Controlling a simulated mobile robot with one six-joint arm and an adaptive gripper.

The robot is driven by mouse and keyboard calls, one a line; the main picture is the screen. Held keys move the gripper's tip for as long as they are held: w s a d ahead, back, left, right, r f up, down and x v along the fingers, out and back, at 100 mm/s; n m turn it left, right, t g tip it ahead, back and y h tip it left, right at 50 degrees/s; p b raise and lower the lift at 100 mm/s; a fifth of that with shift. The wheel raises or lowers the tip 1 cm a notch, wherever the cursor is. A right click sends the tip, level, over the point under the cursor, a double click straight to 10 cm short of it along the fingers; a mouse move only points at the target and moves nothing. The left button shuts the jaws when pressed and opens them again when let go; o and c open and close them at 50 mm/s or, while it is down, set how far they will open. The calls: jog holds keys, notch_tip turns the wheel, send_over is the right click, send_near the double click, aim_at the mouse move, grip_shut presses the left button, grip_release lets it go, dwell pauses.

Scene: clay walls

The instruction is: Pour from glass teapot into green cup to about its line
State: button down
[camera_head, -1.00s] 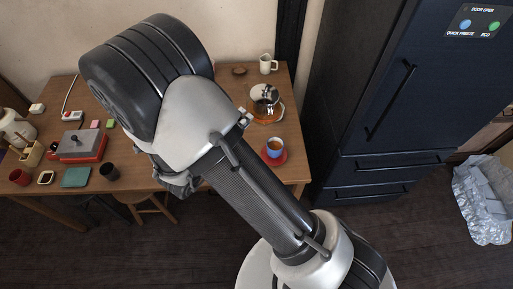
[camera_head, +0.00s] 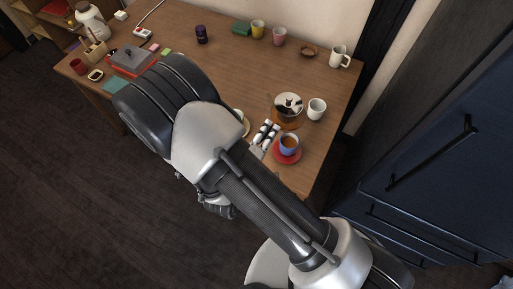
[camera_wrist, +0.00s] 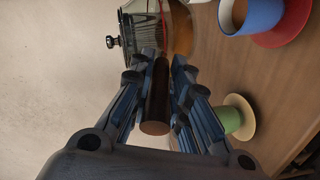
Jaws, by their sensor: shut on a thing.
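In the wrist view, which is turned sideways, the teapot (camera_wrist: 181,30) looks upright. My gripper (camera_wrist: 160,75) is shut on its dark brown handle (camera_wrist: 156,118); in the head view my gripper (camera_head: 266,136) is at the teapot's lower left. I cannot tell whether the teapot touches the table. The green cup (camera_wrist: 231,118) stands on a cream saucer (camera_wrist: 247,122), beyond my right finger in the wrist view. In the head view my arm mostly hides it. Its line and inside are not visible.
A blue cup (camera_head: 289,142) with brown liquid stands on a red saucer (camera_head: 287,158), close to my gripper. A white cup (camera_head: 317,110) stands right of the teapot. The table's middle is clear.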

jog(key=a+f+n+y+b, duration=0.1)
jog(key=a+f+n, duration=0.2)
jog(key=a+f, duration=0.2)
jog(key=shift+s+a+f+n+y, duration=0.3)
jog(key=shift+s+a+f+y, duration=0.15)
jog(key=shift+a, duration=0.75)
jog(key=shift+a+f, duration=0.1)
jog(key=shift+f, duration=0.7)
jog(key=shift+r+n+h+p, duration=0.25)
jog(key=shift+n+p, duration=0.05)
jog(key=shift+n, duration=0.1)
jog(key=shift+a+r+n+g+p, duration=0.1)
jog(key=shift+r+n+g+p, duration=0.25)
jog(key=shift+n+p, duration=0.45)
jog(key=shift+w+h+p, duration=0.1)
jog(key=shift+h+p, duration=0.3)
